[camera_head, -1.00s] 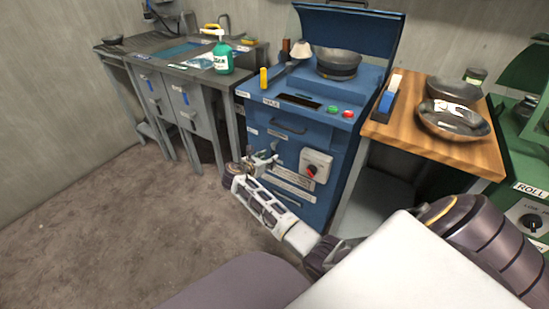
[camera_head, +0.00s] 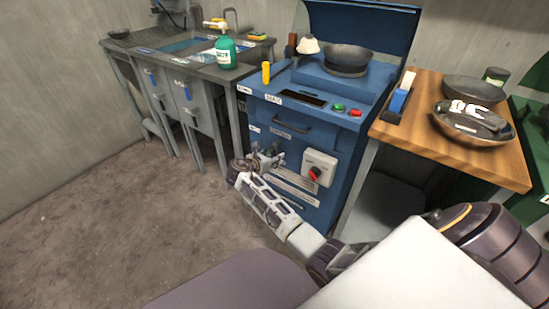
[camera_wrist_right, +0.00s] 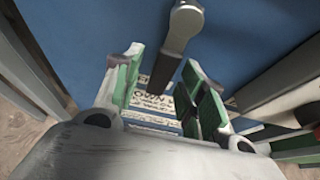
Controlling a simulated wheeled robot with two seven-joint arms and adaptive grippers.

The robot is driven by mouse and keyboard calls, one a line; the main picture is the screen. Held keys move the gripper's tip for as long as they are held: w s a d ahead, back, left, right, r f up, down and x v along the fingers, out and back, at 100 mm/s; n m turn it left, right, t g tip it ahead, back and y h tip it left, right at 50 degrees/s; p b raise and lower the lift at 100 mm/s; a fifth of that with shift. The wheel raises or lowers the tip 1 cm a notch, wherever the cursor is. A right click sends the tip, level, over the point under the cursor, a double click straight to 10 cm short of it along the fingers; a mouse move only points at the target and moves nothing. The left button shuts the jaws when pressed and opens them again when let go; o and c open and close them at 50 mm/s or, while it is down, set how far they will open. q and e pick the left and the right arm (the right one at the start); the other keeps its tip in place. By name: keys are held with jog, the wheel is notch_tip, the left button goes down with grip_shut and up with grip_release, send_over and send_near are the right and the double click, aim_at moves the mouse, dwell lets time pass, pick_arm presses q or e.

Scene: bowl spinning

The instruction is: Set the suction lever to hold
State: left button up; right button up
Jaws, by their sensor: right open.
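The suction lever (camera_wrist_right: 180,38) is a grey metal handle with a rounded upper end on the blue front of the machine. In the right wrist view it points downward, and its lower end shows between my right gripper's (camera_wrist_right: 165,78) two green-padded fingers. The fingers are apart, with gaps on both sides of the lever. In the head view my right gripper (camera_head: 266,160) is in front of the blue machine (camera_head: 293,143), left of a white box with a red knob (camera_head: 317,172). The lever cannot be told apart from the gripper there. My left gripper is out of view.
A label panel (camera_wrist_right: 157,90) is behind the fingers. On the machine are a dark bowl (camera_head: 347,58) and green and red buttons. A wooden table (camera_head: 410,130) with bowls stands right, a sink bench (camera_head: 160,62) left. The floor at left is clear.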

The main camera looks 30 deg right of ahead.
grip_shut()
dwell(0.5)
